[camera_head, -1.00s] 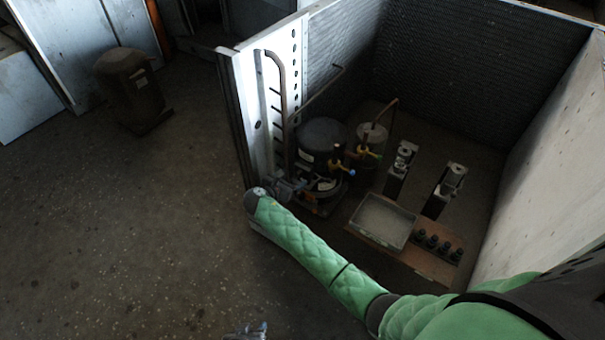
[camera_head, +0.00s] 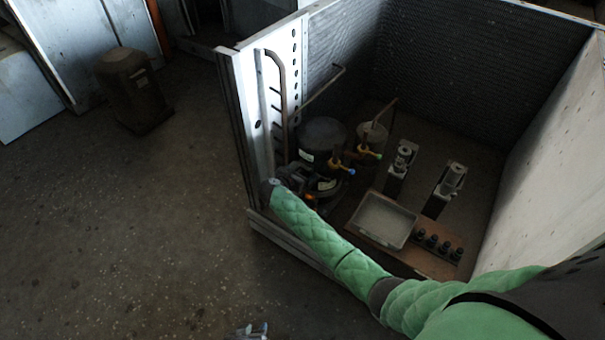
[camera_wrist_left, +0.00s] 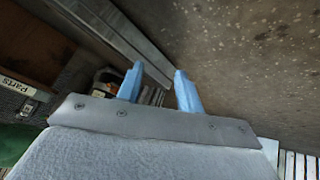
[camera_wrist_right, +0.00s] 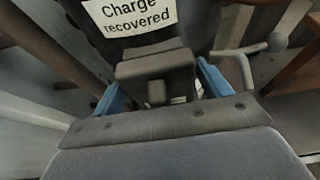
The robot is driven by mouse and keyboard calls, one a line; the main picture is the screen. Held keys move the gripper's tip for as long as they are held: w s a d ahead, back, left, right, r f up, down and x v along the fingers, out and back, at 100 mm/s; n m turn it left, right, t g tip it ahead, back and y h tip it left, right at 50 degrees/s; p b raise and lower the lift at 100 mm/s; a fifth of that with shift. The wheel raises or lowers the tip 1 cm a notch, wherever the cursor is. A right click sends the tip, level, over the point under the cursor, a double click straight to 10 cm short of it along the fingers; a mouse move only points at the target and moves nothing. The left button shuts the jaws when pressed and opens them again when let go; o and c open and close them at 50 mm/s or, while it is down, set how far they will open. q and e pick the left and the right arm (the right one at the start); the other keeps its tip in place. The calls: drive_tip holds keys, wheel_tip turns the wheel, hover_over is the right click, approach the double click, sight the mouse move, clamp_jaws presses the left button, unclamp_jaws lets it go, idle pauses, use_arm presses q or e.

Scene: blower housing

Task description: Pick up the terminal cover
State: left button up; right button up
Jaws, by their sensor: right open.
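The terminal cover (camera_wrist_right: 156,72) is a grey box-like part on the side of the dark compressor (camera_head: 322,136), below its "Charge recovered" label. It fills the space between the fingers of my right gripper (camera_wrist_right: 160,88). The blue fingers are open, one on each side of the cover; whether they touch it I cannot tell. In the head view my right gripper (camera_head: 303,188) is dark and low against the compressor's front, and the cover cannot be made out there. My left gripper (camera_wrist_left: 157,74) is open and empty, over the floor; its tip shows at the bottom edge of the head view (camera_head: 252,331).
The white perforated panel (camera_head: 285,95) and a bent pipe stand close left of the compressor. Right of it are a canister with yellow-handled valves (camera_head: 370,153), a grey tray (camera_head: 383,220) and several black pegs. Open floor lies to the left, with another dark compressor (camera_head: 130,85).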

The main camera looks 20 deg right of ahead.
drive_tip(key=c, duration=0.8)
drive_tip(key=shift+o, duration=0.2)
